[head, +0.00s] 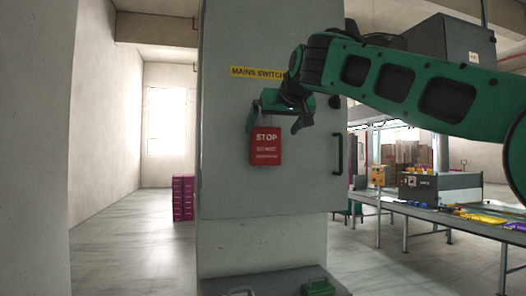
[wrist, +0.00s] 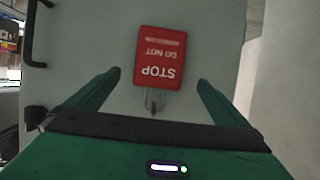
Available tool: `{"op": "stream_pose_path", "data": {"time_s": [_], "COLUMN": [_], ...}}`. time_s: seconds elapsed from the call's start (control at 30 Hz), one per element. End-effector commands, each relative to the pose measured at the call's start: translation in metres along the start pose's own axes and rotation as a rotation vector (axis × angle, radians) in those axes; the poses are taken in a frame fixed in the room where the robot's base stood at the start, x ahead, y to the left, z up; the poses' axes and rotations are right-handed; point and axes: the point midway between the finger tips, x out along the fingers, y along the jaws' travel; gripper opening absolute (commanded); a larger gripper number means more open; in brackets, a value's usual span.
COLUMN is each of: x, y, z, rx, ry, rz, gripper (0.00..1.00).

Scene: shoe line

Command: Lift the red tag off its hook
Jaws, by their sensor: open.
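The red tag (head: 266,147) hangs on the front of a grey cabinet (head: 300,185), below a yellow "MAINS SWITCH" label (head: 257,72). It reads "STOP" and "DO NOT" in white; the smaller line is hard to read. In the wrist view the tag (wrist: 160,57) appears upside down, with its thin wire loop or hook (wrist: 154,98) between my fingers. My gripper (head: 275,122) is at the tag's upper end. In the wrist view my gripper (wrist: 154,82) is open, one finger on each side of the tag, with gaps to both. I cannot tell whether anything touches it.
The cabinet has a black handle (head: 337,154) at its right edge. A long table (head: 440,215) with a dark machine (head: 440,189) and coloured shoe parts stands at the right. Magenta crates (head: 183,198) stand on the floor behind left. The floor at left is clear.

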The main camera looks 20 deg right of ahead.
Motion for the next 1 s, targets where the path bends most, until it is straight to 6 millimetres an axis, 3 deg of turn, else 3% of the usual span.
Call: {"op": "stream_pose_path", "data": {"time_s": [0.27, 0.6, 0.83, 0.87, 1.0], "x": [0.022, 0.064, 0.066, 0.066, 0.066], "y": [0.001, 0.003, 0.003, 0.003, 0.003], "z": [0.001, 0.002, 0.002, 0.002, 0.002], "rx": [-0.001, 0.0, 0.001, 0.001, 0.0], "ry": [-0.001, -0.001, 0.0, 0.0, -0.001], "rz": [0.0, 0.0, -0.001, -0.001, -0.001], "gripper": [1.0, 1.0, 1.0, 0.98, 0.64]}}
